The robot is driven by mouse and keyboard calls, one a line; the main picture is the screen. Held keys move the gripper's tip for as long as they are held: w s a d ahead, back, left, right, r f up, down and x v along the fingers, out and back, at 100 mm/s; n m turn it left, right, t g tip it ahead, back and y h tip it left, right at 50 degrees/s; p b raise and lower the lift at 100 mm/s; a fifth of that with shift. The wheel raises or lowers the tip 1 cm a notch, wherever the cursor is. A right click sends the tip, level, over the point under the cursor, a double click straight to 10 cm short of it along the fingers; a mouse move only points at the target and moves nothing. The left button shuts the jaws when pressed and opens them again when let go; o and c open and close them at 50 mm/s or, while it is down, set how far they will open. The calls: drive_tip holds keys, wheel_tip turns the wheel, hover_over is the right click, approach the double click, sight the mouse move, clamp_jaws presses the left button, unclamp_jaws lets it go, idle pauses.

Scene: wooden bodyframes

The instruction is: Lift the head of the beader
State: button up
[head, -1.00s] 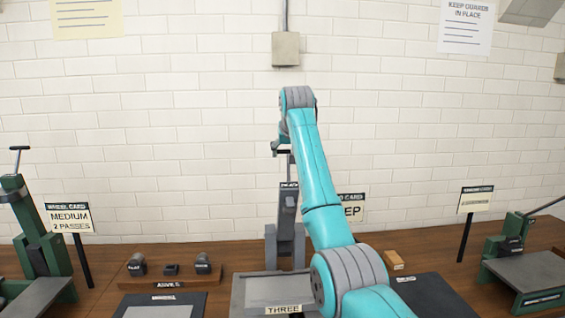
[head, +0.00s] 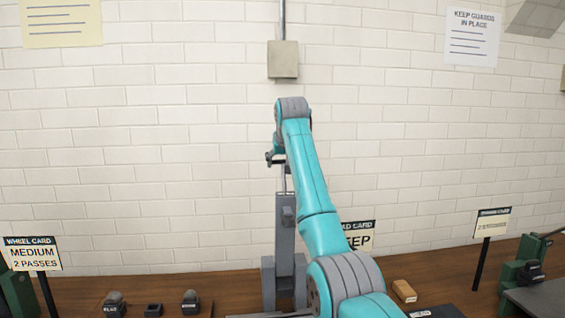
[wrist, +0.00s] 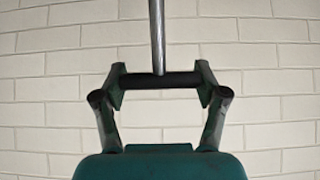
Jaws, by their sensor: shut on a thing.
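The beader (head: 284,240) stands upright on the bench in the middle of the head view, with a tall grey upright and a small block on its front. A thin steel rod rises from its top to a dark crossbar handle (wrist: 160,80). My gripper (head: 277,159) is above the upright, at the handle. In the wrist view its two dark fingers are closed on the ends of the crossbar, and the bright steel rod (wrist: 157,35) meets the bar at its middle. My forearm hides the beader's right side, and its lower front is cut off by the frame.
A medium wheel card (head: 33,257) stands at left, near several small dark tools on the bench (head: 200,285). A partly hidden card (head: 358,237) and a wooden block (head: 404,291) are right of the beader. A green machine (head: 515,272) stands far right. The brick wall is behind.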

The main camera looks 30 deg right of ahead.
drive_tip(key=o, duration=1.7)
drive_tip(key=shift+w+f, duration=0.1)
drive_tip(key=shift+w, duration=0.05)
drive_tip(key=v, duration=1.2)
